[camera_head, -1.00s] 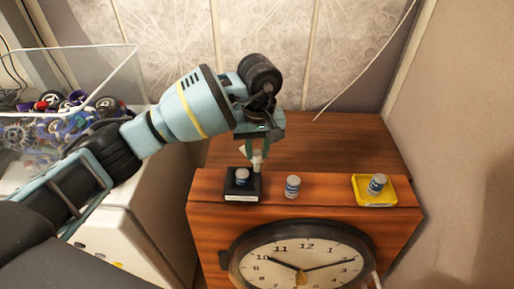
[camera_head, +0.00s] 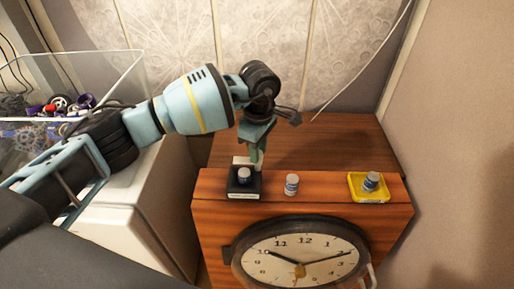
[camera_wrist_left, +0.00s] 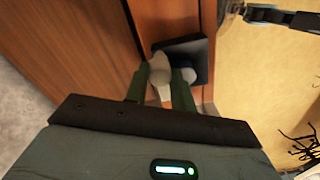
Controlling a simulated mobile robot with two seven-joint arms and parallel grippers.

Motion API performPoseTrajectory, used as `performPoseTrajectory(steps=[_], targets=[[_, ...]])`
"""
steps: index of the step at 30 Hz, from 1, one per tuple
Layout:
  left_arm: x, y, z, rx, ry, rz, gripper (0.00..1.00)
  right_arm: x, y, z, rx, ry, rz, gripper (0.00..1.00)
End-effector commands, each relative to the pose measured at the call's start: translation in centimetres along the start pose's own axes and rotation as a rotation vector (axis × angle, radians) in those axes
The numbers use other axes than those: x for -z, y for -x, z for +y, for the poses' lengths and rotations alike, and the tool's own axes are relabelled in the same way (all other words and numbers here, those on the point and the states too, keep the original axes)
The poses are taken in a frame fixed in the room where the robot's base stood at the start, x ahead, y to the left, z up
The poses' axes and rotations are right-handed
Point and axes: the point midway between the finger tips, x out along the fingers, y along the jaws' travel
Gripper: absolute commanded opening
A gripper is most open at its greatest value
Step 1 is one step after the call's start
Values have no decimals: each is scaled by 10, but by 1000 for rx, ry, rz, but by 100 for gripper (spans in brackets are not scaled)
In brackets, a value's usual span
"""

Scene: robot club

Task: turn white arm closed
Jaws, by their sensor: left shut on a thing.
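The white arm (camera_head: 243,161) is a small pale piece at the back edge of a black square base (camera_head: 245,190), on top of the wooden clock cabinet. A small grey-and-blue vial (camera_head: 244,175) stands upright on the base, in front of the arm. My left gripper (camera_head: 257,161) points down at the base's back right and is shut on the white arm. In the left wrist view, the white arm (camera_wrist_left: 160,72) lies between the gripper's two green fingers (camera_wrist_left: 160,90), beside the black base (camera_wrist_left: 199,58). The fingers partly hide the arm. My right gripper is in neither view.
A second vial (camera_head: 291,185) stands on the wooden top just right of the base. A yellow tray (camera_head: 368,195) with another vial (camera_head: 371,181) is farther right. A clock face (camera_head: 300,262) fills the cabinet front. A clear bin (camera_head: 105,75) of parts is at left.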

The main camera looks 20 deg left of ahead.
Motion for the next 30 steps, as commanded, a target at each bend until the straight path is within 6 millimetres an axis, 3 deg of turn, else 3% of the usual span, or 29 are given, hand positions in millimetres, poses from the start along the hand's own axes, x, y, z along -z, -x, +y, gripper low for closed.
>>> performPoseTrajectory(steps=[18,30], targets=[[0,3,0,-2,554,-11,2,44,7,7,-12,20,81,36],[0,1,0,-1,748,-15,2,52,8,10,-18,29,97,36]])
